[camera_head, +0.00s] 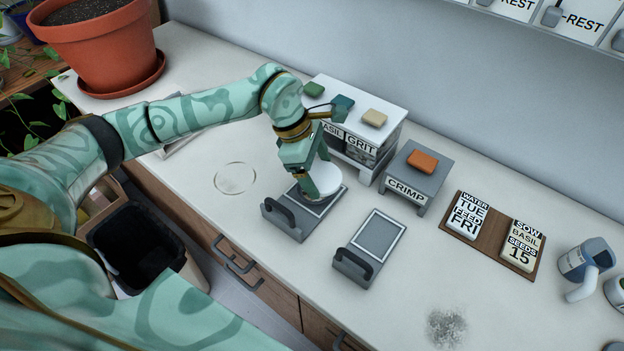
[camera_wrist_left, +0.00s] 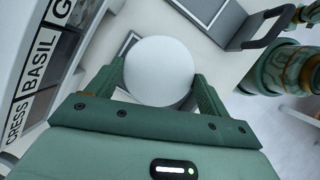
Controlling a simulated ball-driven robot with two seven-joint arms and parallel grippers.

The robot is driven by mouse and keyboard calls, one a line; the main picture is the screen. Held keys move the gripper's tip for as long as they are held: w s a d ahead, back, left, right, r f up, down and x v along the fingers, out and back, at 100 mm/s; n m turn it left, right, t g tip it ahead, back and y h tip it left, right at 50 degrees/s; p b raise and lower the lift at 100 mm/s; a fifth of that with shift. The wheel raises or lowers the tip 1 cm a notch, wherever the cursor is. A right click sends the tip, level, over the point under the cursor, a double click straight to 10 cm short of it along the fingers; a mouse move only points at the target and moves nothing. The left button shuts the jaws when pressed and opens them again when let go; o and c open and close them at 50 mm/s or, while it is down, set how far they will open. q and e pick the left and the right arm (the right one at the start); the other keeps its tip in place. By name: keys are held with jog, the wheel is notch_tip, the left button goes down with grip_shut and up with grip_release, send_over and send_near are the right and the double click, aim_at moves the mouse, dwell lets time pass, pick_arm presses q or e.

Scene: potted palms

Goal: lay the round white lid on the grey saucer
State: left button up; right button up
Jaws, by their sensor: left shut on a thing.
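The round white lid (camera_head: 322,182) is between the fingers of my left gripper (camera_head: 313,178), which is shut on it. In the left wrist view the lid (camera_wrist_left: 159,72) fills the gap between both fingertips (camera_wrist_left: 160,85). The lid is over the far part of a grey tray with a dark handle (camera_head: 290,215). A dark edge shows just under the lid. I cannot tell whether it is the grey saucer, or whether the lid touches what is below.
A second grey handled tray (camera_head: 370,248) lies to the right. A white box with labels (camera_head: 358,115) and a grey CRIMP stand (camera_head: 416,175) are close behind. A brown board with label blocks (camera_head: 490,238) is farther right. The counter left of the gripper is clear around a faint ring.

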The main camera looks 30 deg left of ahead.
aim_at(313, 170)
pick_arm(q)
jog(key=f, duration=0.1)
jog(key=w+a+f, duration=0.1)
jog(key=a+f, duration=0.1)
jog(key=shift+w+f+b, duration=0.15)
jog(key=shift+w+b, duration=0.25)
jog(key=f, duration=0.2)
jog(key=f+b, duration=0.1)
jog(key=shift+w+a+f, duration=0.2)
jog(key=shift+f, duration=0.2)
jog(key=shift+r, duration=0.1)
jog(key=o, duration=0.9)
